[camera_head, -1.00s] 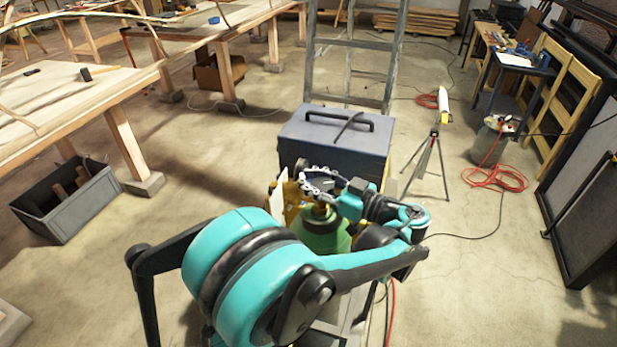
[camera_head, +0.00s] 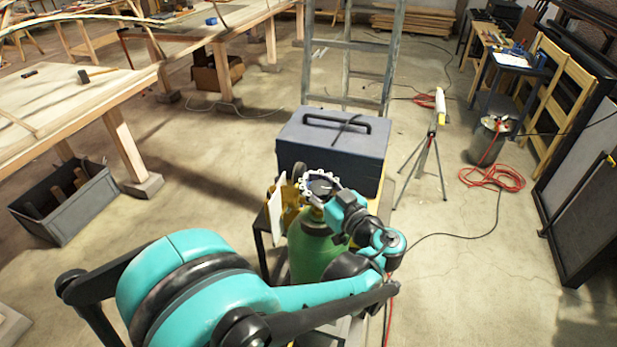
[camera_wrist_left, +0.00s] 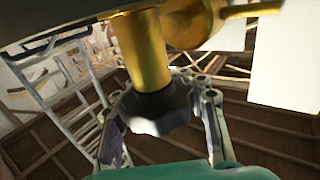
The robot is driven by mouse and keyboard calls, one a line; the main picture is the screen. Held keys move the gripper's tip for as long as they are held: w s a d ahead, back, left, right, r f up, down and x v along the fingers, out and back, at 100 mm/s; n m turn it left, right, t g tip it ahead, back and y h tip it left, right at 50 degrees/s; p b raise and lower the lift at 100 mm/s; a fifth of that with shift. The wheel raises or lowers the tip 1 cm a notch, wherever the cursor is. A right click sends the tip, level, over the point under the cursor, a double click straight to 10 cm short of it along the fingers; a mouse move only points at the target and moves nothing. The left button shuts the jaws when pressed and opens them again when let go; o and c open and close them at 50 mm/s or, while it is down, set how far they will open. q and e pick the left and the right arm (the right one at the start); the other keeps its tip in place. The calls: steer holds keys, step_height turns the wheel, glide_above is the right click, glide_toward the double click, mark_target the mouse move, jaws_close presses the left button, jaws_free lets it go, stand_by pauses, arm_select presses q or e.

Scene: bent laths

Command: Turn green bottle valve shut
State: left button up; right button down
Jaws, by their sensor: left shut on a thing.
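The green bottle (camera_head: 315,255) stands upright in the middle of the head view, partly hidden by my left arm. Brass valve parts (camera_head: 289,197) and a white tag (camera_head: 278,210) show at its top. In the left wrist view the brass valve stem (camera_wrist_left: 145,50) ends in a dark lobed knob (camera_wrist_left: 158,112). My left gripper (camera_wrist_left: 162,118) has a finger on each side of this knob and is shut on it. In the head view the left gripper (camera_head: 320,186) is at the bottle's top. My right gripper is not in view.
A grey toolbox (camera_head: 333,150) stands just behind the bottle, with a ladder (camera_head: 350,75) beyond it. A tripod (camera_head: 428,160) and a coiled red cable (camera_head: 492,178) are to the right. A grey crate (camera_head: 65,207) lies at the left. Open floor shows on both sides.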

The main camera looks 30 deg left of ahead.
mark_target(326, 195)
arm_select(q)
steer(key=shift+w+d+m+t+h, duration=0.1)
steer(key=shift+w+m+t+h, duration=0.15)
steer(key=shift+m+t+h, duration=0.8)
steer(key=shift+t+y, duration=0.25)
steer(key=shift+y, duration=0.1)
steer(key=o, duration=1.4)
steer(key=shift+c, duration=0.2)
steer(key=v, duration=1.2)
steer(key=shift+d+f, duration=0.1)
